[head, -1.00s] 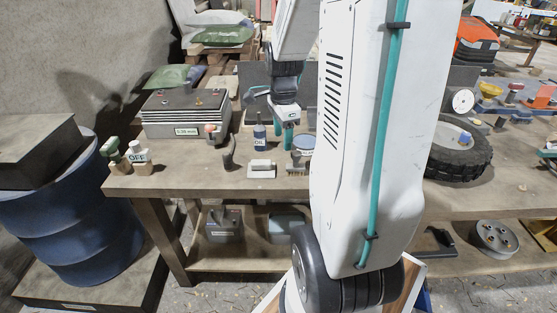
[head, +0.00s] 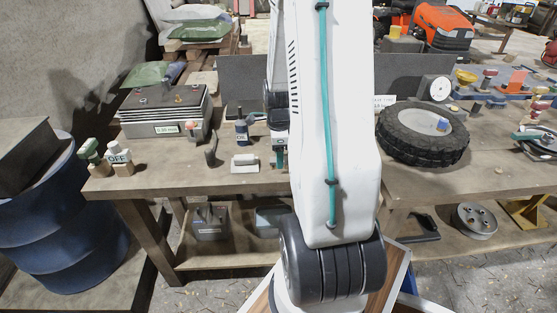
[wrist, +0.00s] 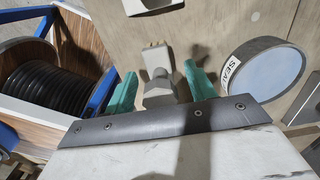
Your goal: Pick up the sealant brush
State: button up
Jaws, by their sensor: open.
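In the wrist view, a small pale grey piece with tan tips (wrist: 158,60), which looks like the sealant brush, lies on the wooden bench. My gripper (wrist: 160,74) is open, its teal fingers on either side of this piece. I cannot tell whether they touch it. A round tin (wrist: 262,75) with a label starting "SEA" stands just right of the fingers. In the head view my gripper (head: 279,157) is low at the bench's front part, and my arm hides the brush and the tin.
On the bench (head: 240,184), a white block on a plate (head: 245,163) and a dark OIL bottle (head: 241,132) stand left of my gripper. A grey case (head: 165,112) is farther left. A tyre (head: 420,134) lies to the right. A blue drum (head: 62,220) stands at the bench's left end.

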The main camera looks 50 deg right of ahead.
jog(key=c, duration=1.1)
jog(key=shift+o, duration=0.2)
notch_tip(320, 180, up, 10)
jog(key=shift+r, duration=0.1)
jog(key=o, duration=0.3)
jog(key=shift+c, duration=1)
